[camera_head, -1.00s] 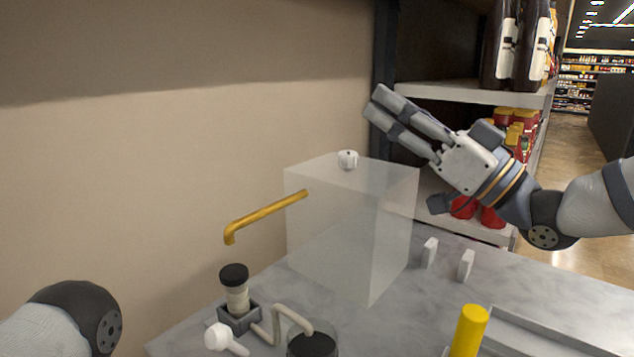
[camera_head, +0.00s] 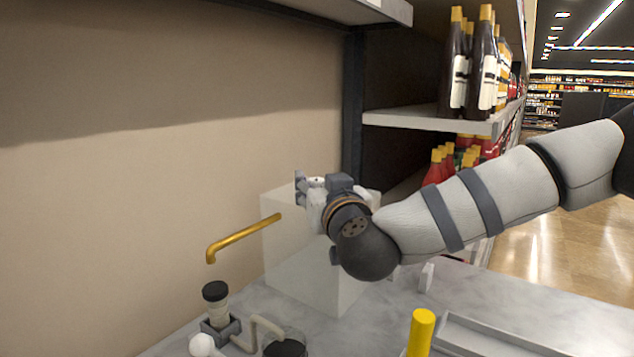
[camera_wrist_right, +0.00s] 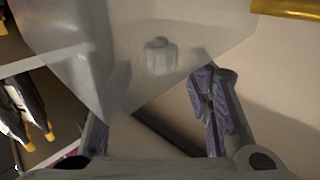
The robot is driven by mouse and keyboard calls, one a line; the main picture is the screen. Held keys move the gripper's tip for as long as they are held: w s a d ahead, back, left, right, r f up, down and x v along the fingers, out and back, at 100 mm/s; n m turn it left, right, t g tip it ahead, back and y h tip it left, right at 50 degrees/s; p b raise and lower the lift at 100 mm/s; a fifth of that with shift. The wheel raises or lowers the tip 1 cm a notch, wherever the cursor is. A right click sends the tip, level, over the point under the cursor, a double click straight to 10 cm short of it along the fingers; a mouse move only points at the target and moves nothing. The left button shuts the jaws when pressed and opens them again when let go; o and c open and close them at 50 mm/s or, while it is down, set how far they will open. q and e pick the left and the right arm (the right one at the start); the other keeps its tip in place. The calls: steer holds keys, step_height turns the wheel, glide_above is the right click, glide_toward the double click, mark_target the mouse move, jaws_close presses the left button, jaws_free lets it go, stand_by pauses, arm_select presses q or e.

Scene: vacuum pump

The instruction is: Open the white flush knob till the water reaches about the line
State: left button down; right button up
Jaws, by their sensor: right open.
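The pale translucent tank (camera_head: 330,285) stands on the counter by the wall. A small white knob (camera_wrist_right: 160,57) on it shows in the right wrist view; in the head view my right gripper covers that spot. My right gripper (camera_head: 302,186) is at the tank's top. In the right wrist view my right gripper (camera_wrist_right: 148,98) is open, its fingers spread on either side below the knob in the picture, with nothing seen between them. I cannot make out a water level or a line on the tank. My left gripper is out of view.
A gold spout (camera_head: 243,237) juts left from the tank. In front stand a black-capped pump piece (camera_head: 215,292), a white round handle (camera_head: 201,345) and a yellow cylinder (camera_head: 421,332). A grey tray (camera_head: 500,335) lies at right. A bottle shelf (camera_head: 430,119) is behind.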

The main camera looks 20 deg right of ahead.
steer(key=shift+w, duration=0.85)
steer(key=shift+c, duration=0.2)
jaws_close()
steer(key=m+h, duration=0.2)
steer(key=h, duration=0.1)
steer(key=m+g+h, duration=0.1)
steer(key=h, duration=0.1)
steer(key=shift+a, duration=0.3)
steer(key=shift+w+a+m+g+h, duration=0.1)
steer(key=shift+m+g+h, duration=1.3)
steer(key=shift+m+h, duration=0.75)
steer(key=shift+h, duration=0.55)
